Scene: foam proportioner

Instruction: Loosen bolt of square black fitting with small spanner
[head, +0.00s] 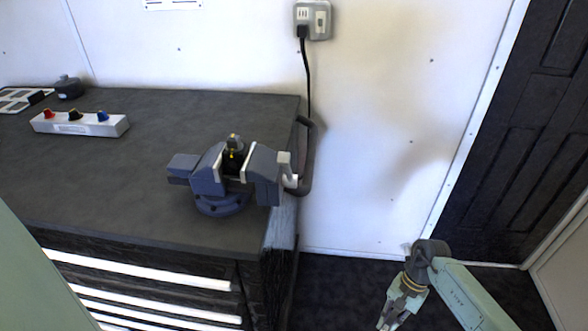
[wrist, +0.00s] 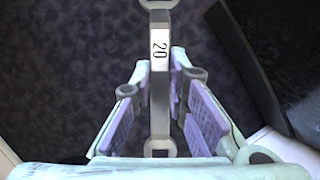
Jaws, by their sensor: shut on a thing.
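A blue-grey vise (head: 207,178) stands near the right end of the dark workbench. A small black fitting (head: 233,158) with yellowish parts on top sits between its jaws; its bolt is too small to make out. My gripper (head: 388,318) is low at the right, off the bench and well away from the vise, pointing down. In the wrist view a metal spanner (wrist: 160,90) marked "20" lies lengthwise between the purple-padded fingers of my gripper (wrist: 158,72), which is shut on it. Its far end runs out of the picture. The spanner cannot be made out in the head view.
The workbench (head: 150,215) has drawers below. A white block (head: 80,123) with red, black and blue knobs lies at its left. A wall socket (head: 313,20) has a black cable hanging behind the vise. A dark door (head: 540,130) is at right. Floor between bench and gripper is clear.

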